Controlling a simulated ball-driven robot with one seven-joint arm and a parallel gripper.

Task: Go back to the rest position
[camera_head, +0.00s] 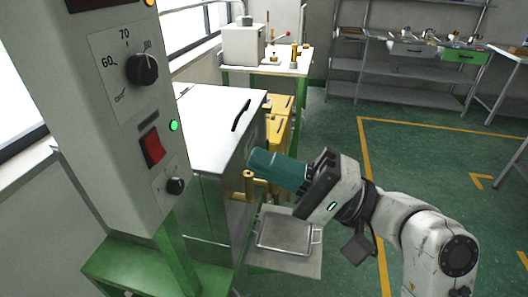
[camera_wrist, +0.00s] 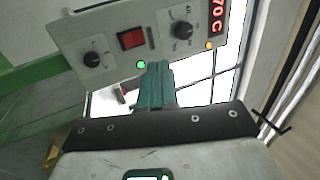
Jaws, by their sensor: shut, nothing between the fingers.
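My gripper (camera_head: 253,163) is at the centre of the head view, at the end of my arm coming from the lower right. Its teal fingers point left toward the grey machine and are shut with nothing between them. In the wrist view the teal fingers (camera_wrist: 157,75) are pressed together and point up at the machine's control panel. The control panel (camera_head: 107,75) has a black dial, a red switch and a lit green lamp. It also shows in the wrist view (camera_wrist: 105,45), tilted, with a red display reading 70 C.
A white-lidded box (camera_head: 205,105) stands beside the panel, behind the gripper. A metal tray (camera_head: 285,232) sits below the gripper, near a brass-coloured part (camera_head: 248,185). A table (camera_head: 270,68) and a shelf (camera_head: 400,75) stand at the back. Green floor at the right is clear.

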